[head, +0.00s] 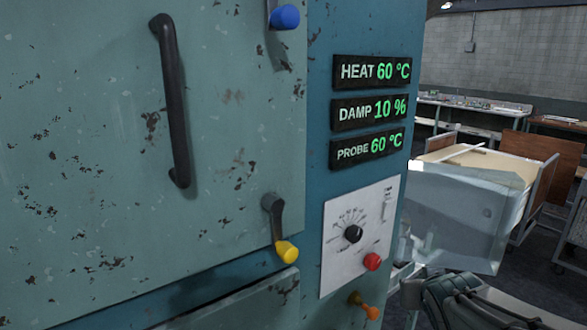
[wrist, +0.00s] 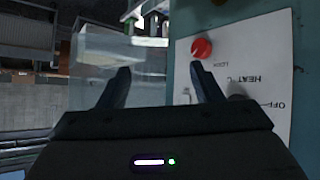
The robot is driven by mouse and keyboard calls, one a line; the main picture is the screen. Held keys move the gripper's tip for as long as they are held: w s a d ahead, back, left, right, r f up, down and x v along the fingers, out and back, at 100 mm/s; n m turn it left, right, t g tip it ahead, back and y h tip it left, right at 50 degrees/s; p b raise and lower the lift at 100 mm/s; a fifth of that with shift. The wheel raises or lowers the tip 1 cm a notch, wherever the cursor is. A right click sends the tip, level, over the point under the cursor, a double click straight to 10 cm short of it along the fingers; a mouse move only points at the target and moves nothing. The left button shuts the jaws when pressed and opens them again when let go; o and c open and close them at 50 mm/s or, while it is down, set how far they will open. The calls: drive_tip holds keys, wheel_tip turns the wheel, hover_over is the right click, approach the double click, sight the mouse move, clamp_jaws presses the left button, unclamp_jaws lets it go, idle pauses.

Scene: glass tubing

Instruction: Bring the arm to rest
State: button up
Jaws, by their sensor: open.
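My gripper (wrist: 164,76) shows in the wrist view with its two dark fingers apart and nothing between them. Its right fingertip appears close to the white control panel (wrist: 262,70) and its red knob (wrist: 201,48); I cannot tell whether it touches. The wrist picture shows the panel lettering upside down. In the head view, part of my arm (head: 465,300) is at the bottom right, beside the cabinet; the fingers cannot be made out there.
The worn cabinet door (head: 90,130) has a black handle (head: 174,100) and blue and yellow-tipped latches. Displays read HEAT 60 °C, DAMP 10 %, PROBE 60 °C. An orange-tipped lever (head: 368,309) juts below the panel (head: 345,265). A clear box (head: 455,215) stands right of the cabinet.

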drive_tip(key=s+a+f+n+g+y, duration=0.1)
drive_tip(key=s+a+f+g+y, duration=0.2)
drive_tip(key=s+a+g, duration=0.3)
drive_tip(key=s+a+f, duration=0.1)
drive_tip(key=s+a, duration=0.3)
drive_tip(key=s, duration=0.4)
drive_tip(key=shift+s+a+n+g, duration=0.15)
drive_tip(key=shift+a+n+g, duration=0.05)
drive_tip(key=shift+n+g, duration=0.2)
drive_tip(key=shift+f, duration=0.1)
idle(6.1)
